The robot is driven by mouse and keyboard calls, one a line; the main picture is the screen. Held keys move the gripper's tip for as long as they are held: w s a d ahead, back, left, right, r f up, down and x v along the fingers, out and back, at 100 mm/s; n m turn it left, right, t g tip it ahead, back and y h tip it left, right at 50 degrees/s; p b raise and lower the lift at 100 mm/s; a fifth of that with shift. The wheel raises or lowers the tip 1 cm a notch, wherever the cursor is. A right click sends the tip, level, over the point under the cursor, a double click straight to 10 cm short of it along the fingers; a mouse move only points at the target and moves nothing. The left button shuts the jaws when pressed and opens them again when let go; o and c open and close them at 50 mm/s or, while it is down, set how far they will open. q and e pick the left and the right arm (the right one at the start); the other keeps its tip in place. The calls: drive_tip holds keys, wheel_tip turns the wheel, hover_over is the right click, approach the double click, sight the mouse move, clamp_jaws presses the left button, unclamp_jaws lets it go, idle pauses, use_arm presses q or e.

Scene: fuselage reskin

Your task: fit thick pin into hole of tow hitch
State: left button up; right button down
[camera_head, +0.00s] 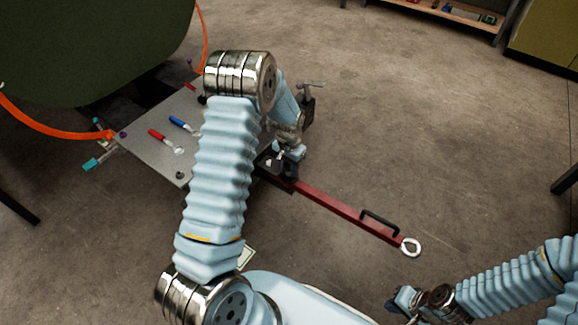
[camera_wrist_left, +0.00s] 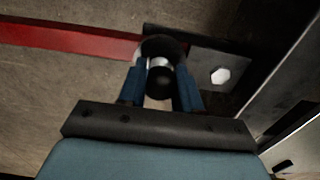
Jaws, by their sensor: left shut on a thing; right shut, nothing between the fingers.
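My left gripper (camera_head: 284,158) is at the dark tow hitch (camera_head: 265,165) by the edge of the grey plate. In the left wrist view, the left gripper (camera_wrist_left: 160,88) is shut on the thick pin (camera_wrist_left: 160,80), which has a dark rounded end and a bright metal part. The pin is over the hitch's dark plate (camera_wrist_left: 205,58), where the red bar ends. The hole is hidden, so I cannot tell whether the pin is in it. My right gripper (camera_head: 398,301) is shut and empty at the lower right, far from the hitch.
The red tow bar (camera_head: 340,208), with a black handle and a white ring (camera_head: 411,247), runs from the hitch to the right. A red-handled tool (camera_head: 158,135) and a blue-handled tool (camera_head: 180,122) lie on the grey plate (camera_head: 150,155). Open floor lies to the right.

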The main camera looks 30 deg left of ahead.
use_arm(q)
drive_tip(key=shift+f, duration=0.4)
drive_tip(key=o, duration=1.1)
drive_tip(key=shift+o, duration=0.2)
drive_tip(key=shift+r+p, duration=1.45)
drive_tip(key=shift+r, duration=1.15)
